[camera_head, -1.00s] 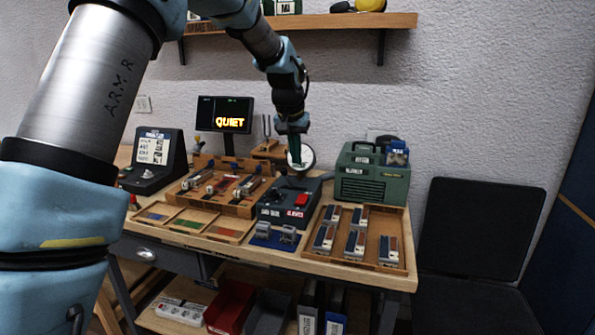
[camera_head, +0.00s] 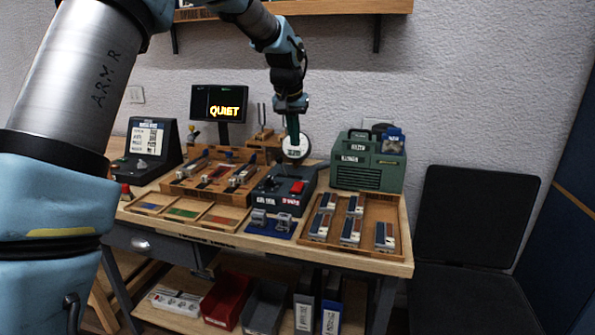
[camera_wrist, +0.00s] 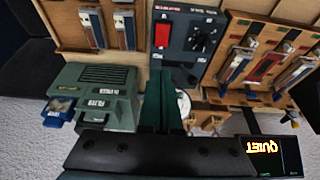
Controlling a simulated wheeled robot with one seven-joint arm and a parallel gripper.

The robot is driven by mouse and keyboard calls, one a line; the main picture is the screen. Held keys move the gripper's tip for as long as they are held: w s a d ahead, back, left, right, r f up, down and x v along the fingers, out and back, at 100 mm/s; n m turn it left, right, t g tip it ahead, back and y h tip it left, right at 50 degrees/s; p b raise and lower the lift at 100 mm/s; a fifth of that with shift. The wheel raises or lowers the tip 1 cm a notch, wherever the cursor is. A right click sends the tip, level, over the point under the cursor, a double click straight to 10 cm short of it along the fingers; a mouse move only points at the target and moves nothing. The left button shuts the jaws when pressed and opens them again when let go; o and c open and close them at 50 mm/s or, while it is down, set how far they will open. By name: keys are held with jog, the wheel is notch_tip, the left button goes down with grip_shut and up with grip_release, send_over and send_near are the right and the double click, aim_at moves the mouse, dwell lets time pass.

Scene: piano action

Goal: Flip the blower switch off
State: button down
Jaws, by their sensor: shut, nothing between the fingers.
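A dark control box (camera_head: 266,187) stands near the middle of the workbench, with a red rocker switch (camera_head: 297,187) on its top and a front label that seems to read BLOWER. In the wrist view the red switch (camera_wrist: 162,35) is beside a black dial (camera_wrist: 199,39) on the box. My gripper (camera_head: 293,142) is shut and empty, pointing down above the back of the box, apart from the switch. Its green fingers (camera_wrist: 160,75) show together in the wrist view. Which way the rocker is tipped is too small to tell.
A green blower unit (camera_head: 369,163) stands right of the box. A tray of several parts (camera_head: 398,252) lies at front right, and another wooden tray (camera_head: 178,194) at left. A round white disc (camera_head: 296,150) is behind my fingers. The screen (camera_head: 219,103) reads QUIET.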

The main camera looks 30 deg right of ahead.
aim_at(299, 184)
jog(key=p+x, duration=0.1)
jog(key=x, duration=0.3)
jog(key=p+x, duration=0.2)
jog(key=x, duration=0.2)
jog(key=p+x, duration=0.1)
jog(key=x, duration=0.4)
jog(key=shift+s+a+f+p, duration=0.1)
jog(key=shift+s+a+p, duration=0.2)
jog(key=shift+s+p, duration=0.1)
jog(key=shift+w+f, duration=0.1)
jog(key=shift+f, duration=0.35)
jog(key=shift+w+d+f+b, duration=0.1)
jog(key=shift+d+f+b, duration=0.05)
jog(key=shift+f+b, duration=0.45)
jog(key=shift+r, duration=0.35)
jog(key=shift+f, duration=0.1)
